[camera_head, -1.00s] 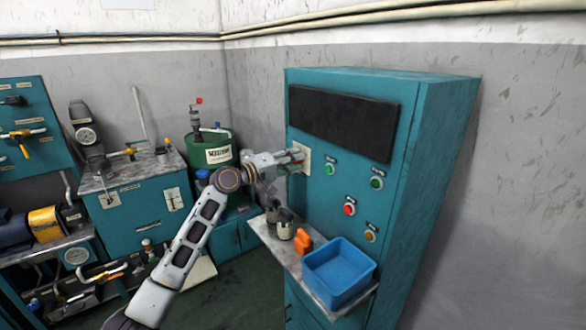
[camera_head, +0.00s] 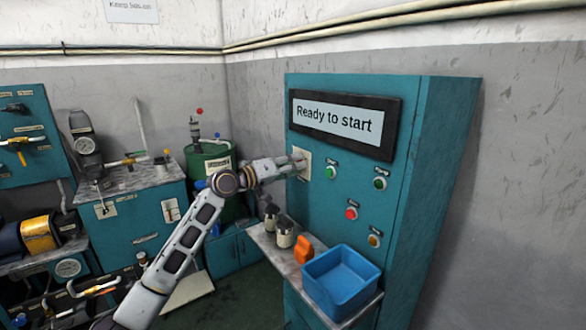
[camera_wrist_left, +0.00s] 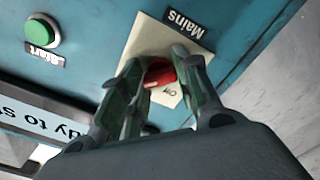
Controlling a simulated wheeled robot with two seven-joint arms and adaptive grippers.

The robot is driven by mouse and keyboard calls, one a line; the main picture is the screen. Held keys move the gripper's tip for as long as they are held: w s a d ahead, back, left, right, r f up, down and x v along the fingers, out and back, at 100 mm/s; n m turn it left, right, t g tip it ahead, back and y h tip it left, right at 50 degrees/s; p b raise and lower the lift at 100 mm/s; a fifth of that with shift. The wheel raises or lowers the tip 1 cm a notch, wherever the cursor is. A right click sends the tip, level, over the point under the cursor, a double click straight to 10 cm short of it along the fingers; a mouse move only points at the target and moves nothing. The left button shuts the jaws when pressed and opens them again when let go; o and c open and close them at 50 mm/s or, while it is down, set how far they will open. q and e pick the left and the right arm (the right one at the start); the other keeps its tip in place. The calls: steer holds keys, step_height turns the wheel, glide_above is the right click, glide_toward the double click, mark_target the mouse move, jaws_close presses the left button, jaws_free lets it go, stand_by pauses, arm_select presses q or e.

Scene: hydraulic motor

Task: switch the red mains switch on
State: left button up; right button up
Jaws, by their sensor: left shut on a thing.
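The red mains switch (camera_wrist_left: 158,73) sits on a cream plate (camera_wrist_left: 176,46) labelled "Mains" in the left wrist view. My left gripper (camera_wrist_left: 160,80) is shut on the switch, with its fingers on both sides of it. In the head view my left gripper (camera_head: 296,164) reaches the cream plate (camera_head: 304,155) on the teal cabinet (camera_head: 345,255) and hides most of the switch. The cabinet's display (camera_head: 342,120) is lit and reads "Ready to start". My right gripper is not in view.
Green Start button (camera_head: 331,172) is close right of the plate; another green (camera_head: 380,183), a red (camera_head: 351,213) and an orange button (camera_head: 374,240) are on the panel. A shelf below holds a blue bin (camera_head: 340,275), an orange object (camera_head: 304,250) and metal containers (camera_head: 285,232).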

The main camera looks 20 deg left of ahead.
arm_select(q)
steer(key=shift+f, duration=0.15)
steer(key=o, duration=1)
steer(key=shift+s+a, duration=0.1)
steer(key=shift+v, duration=5.9)
